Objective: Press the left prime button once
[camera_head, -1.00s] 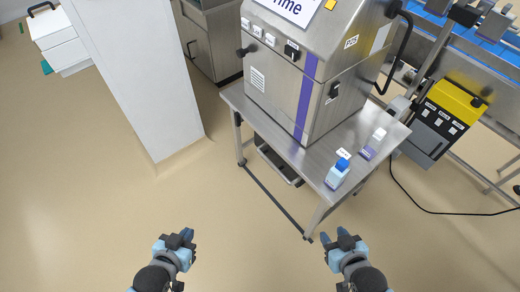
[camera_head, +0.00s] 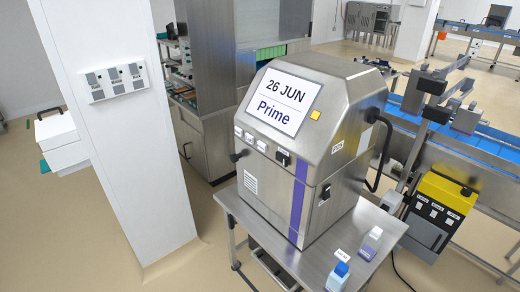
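The steel machine (camera_head: 335,140) stands on a metal table right of centre in the head view. Its sloped screen (camera_head: 284,100) reads "26 JUN Prime". Small white buttons or labels (camera_head: 249,138) sit in a row on the front below the screen, too small to read. A dark switch (camera_head: 283,157) is to their right, and a dark knob (camera_head: 238,156) is at the left edge. I cannot tell which one is the left prime button. A yellow square (camera_head: 316,115) is beside the screen. Neither gripper is in view.
A white pillar (camera_head: 135,170) with a panel of grey plates (camera_head: 115,82) stands left of the machine. Two small bottles (camera_head: 337,277) (camera_head: 370,243) stand on the table (camera_head: 312,270). A yellow-black box (camera_head: 437,210) and blue conveyor (camera_head: 480,140) are at right. Floor is open at lower left.

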